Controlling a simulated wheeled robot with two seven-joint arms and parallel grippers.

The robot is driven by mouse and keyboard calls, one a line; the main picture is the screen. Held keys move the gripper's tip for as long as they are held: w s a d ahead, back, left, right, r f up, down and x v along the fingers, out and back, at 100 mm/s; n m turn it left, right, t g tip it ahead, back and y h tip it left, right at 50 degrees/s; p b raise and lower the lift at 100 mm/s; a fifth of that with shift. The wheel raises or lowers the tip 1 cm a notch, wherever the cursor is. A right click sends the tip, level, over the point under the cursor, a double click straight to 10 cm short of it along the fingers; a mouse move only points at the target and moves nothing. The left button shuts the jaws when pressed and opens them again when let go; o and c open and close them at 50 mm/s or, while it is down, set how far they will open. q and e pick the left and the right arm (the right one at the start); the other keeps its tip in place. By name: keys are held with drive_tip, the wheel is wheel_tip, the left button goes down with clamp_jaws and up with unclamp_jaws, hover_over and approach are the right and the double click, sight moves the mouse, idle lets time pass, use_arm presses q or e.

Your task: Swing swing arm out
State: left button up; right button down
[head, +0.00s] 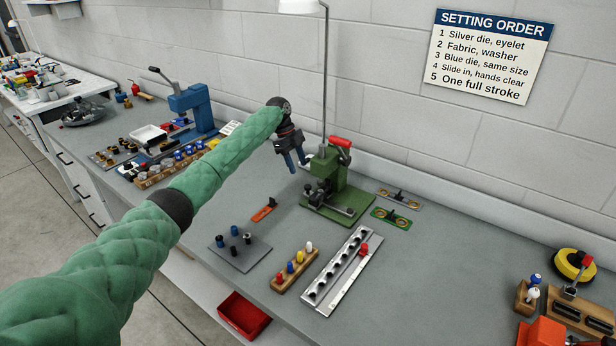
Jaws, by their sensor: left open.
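A green bench machine (345,178) with a red-topped handle (340,142) stands on the bench near the wall, right of the picture's middle. A grey bar with dark fittings (338,204) lies low across its front; I cannot tell for sure whether this is the swing arm. My left gripper (297,162) reaches in over the bench, pointing down, just left of the machine's upper part. It is open and holds nothing that I can see. Whether it touches the machine is unclear. My right gripper is out of view.
In front of the machine lie a metal rail with holes (341,272), a wooden block with coloured pegs (295,269) and a grey plate with pegs (240,251). A blue press (190,106) stands to the left. A thin lamp pole (325,80) rises behind my gripper.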

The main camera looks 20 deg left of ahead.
sight(308, 186)
use_arm(q)
drive_tip(key=x, duration=0.2)
drive_tip(key=b+x, duration=0.1)
drive_tip(key=x, duration=0.1)
drive_tip(key=b+x, duration=0.1)
drive_tip(key=x, duration=0.1)
drive_tip(key=shift+w+d+f, duration=0.2)
drive_tip(key=shift+d, duration=0.35)
drive_tip(key=shift+s+d+f, duration=0.15)
drive_tip(key=shift+d+f, duration=0.05)
drive_tip(key=shift+f, duration=0.3)
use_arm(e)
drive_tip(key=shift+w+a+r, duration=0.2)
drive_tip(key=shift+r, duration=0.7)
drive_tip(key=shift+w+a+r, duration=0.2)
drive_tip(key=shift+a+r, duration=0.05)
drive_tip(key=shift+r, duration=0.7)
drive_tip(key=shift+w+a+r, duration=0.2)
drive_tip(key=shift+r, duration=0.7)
use_arm(q)
clamp_jaws()
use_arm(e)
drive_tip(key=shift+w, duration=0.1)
